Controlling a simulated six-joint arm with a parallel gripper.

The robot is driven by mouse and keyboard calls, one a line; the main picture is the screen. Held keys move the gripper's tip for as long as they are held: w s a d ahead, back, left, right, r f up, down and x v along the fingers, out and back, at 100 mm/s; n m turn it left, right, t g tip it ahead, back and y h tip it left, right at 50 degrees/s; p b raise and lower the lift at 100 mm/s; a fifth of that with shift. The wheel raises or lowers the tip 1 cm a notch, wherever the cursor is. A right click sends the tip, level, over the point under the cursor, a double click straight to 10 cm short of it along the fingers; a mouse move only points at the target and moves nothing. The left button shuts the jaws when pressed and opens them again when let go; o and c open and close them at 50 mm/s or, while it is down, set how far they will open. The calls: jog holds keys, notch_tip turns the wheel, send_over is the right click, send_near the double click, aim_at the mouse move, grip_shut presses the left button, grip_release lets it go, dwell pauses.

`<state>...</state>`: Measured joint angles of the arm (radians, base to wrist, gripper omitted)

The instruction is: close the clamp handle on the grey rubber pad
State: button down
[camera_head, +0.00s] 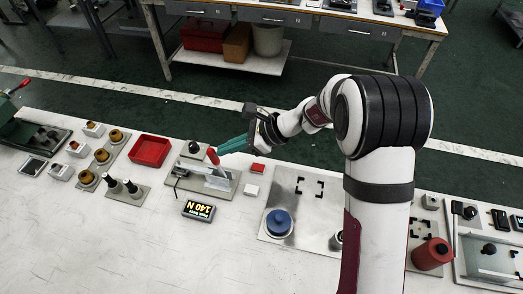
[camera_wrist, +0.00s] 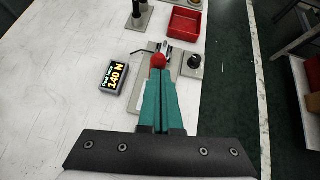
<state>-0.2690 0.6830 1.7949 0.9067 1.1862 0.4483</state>
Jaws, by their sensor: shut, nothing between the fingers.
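The clamp has a red-tipped handle (camera_head: 212,156) and stands on a metal base plate (camera_head: 222,190). The handle rises steeply from the clamp in the head view. In the wrist view its red end (camera_wrist: 158,61) shows just beyond my fingertips. My gripper (camera_head: 220,149) has teal fingers pressed together with nothing between them. The fingertips (camera_wrist: 160,73) are at or very near the red end; I cannot tell if they touch. My fingers hide much of the clamp in the wrist view. I cannot clearly make out the grey rubber pad.
A display (camera_head: 198,210) reading 140 N sits in front of the clamp. A black knob (camera_wrist: 195,61) stands beside the clamp.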

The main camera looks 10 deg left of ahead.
jog(key=a+r+v, duration=0.1)
jog(key=v, duration=1.1)
jog(key=shift+d+r, duration=0.15)
jog(key=shift+r, duration=0.25)
jog(key=s+d+n+h, duration=0.3)
jog(key=s+d, duration=0.2)
jog(key=s, duration=0.3)
jog(key=s+d+n+t+h, duration=0.1)
jog(key=s+d+n+h, duration=0.2)
jog(key=s+d, duration=0.3)
jog(key=s+d+n+h, duration=0.2)
jog(key=s+d+n, duration=0.2)
jog(key=s, duration=0.7)
jog(key=shift+s+d+f+h, duration=0.25)
jog(key=shift+d+f+h, duration=0.2)
jog(key=shift+d, duration=0.3)
